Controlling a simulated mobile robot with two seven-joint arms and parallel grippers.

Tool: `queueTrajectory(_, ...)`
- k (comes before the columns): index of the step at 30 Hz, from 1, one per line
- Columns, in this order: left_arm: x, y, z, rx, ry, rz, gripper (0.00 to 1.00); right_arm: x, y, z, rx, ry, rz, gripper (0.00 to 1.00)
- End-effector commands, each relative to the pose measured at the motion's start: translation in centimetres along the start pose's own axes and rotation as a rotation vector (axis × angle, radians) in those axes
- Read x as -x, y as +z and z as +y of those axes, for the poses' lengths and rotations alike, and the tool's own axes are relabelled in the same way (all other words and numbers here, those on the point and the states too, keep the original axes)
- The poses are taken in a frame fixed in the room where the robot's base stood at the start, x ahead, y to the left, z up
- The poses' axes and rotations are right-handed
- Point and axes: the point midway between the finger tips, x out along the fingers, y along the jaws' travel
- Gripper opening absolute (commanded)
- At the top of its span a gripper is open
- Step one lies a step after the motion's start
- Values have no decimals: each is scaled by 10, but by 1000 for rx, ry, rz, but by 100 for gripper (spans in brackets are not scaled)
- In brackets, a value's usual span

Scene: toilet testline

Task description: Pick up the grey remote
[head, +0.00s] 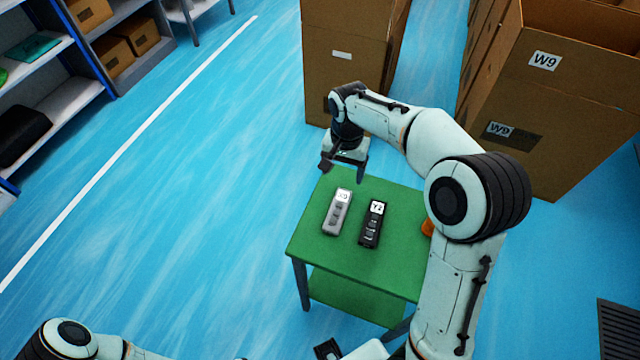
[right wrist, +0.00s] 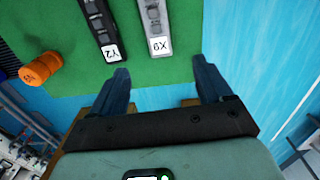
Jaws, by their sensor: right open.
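The grey remote (head: 337,212) lies on the green table (head: 310,243) with a white label at its far end. In the right wrist view the grey remote (right wrist: 155,28) shows the label X9. A black remote (head: 372,224) labelled Y2 lies just to its right. My right gripper (head: 343,165) is open and empty above the far edge of the table, beyond the grey remote's label end. In the right wrist view its open fingers (right wrist: 162,82) point toward the grey remote, apart from it.
An orange cylinder-like object (right wrist: 40,70) lies on the table past the black remote, mostly hidden by my right arm in the head view. Large cardboard boxes (head: 350,60) stand behind the table. Shelves (head: 70,45) line the upper left. The blue floor left of the table is clear.

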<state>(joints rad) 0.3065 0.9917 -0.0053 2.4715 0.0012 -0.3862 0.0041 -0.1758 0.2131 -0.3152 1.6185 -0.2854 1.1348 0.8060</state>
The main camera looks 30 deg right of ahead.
Motion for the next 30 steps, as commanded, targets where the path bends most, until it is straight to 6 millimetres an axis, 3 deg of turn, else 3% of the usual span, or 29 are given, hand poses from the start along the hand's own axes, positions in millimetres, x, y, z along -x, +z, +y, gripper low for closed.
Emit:
queueTrajectory(5,-2,2,-2,2,-1,-5,43,-12,1,1,0,3,-3,79)
queueTrajectory(15,-10,4,-5,3,-3,-8,43,-73,0,1,-1,2,-3,79)
queueTrajectory(23,-11,4,-5,3,-3,-8,43,-92,-2,3,-1,2,-2,79)
queueTrajectory(30,-12,4,-6,3,-3,-8,43,-127,-5,5,0,2,-3,79)
